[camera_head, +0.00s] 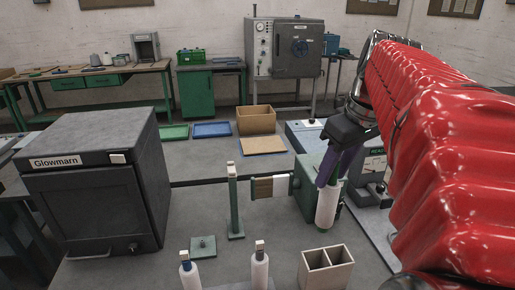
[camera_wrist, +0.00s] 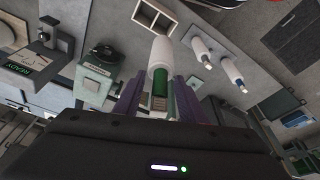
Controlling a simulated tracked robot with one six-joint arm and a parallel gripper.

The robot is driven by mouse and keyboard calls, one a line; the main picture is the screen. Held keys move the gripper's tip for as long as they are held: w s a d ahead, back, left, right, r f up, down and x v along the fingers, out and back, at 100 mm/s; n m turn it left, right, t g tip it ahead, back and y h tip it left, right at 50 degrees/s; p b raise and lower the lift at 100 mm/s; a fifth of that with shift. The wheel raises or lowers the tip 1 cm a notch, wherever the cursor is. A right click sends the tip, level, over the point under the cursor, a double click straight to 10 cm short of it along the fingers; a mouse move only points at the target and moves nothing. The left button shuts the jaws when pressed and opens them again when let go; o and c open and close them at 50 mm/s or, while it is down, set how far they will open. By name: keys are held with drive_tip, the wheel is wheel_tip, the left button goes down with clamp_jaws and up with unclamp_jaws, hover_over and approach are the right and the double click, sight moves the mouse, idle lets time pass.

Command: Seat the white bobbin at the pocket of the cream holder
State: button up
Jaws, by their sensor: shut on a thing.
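The white bobbin (camera_head: 326,208) hangs nearly upright below my gripper (camera_head: 328,168), in front of the green winder. My gripper's purple fingers are shut on its upper part. In the wrist view the bobbin (camera_wrist: 161,52) points away between the fingers (camera_wrist: 154,98), with a green part showing nearer the palm. The cream holder (camera_head: 341,277), an open box with two pockets, stands at the bottom of the head view, nearer the camera than the bobbin. Both pockets look empty. In the wrist view the holder (camera_wrist: 173,27) is at the top, beyond the bobbin's far end. The bobbin is apart from it.
Two more white bobbins (camera_head: 259,271) (camera_head: 190,274) stand left of the holder. The green winder (camera_head: 307,187) and a green post (camera_head: 235,210) stand behind. A dark Glowmarn cabinet (camera_head: 95,190) fills the left. Grey bench top is clear between the holder and winder.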

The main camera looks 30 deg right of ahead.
idle(0.4)
drive_tip(key=shift+f, duration=2)
hover_over(323, 228)
drive_tip(key=w+d, duration=0.1)
drive_tip(key=shift+f, duration=2.1)
drive_tip(key=shift+f, duration=2.25)
drive_tip(key=shift+f, duration=2.25)
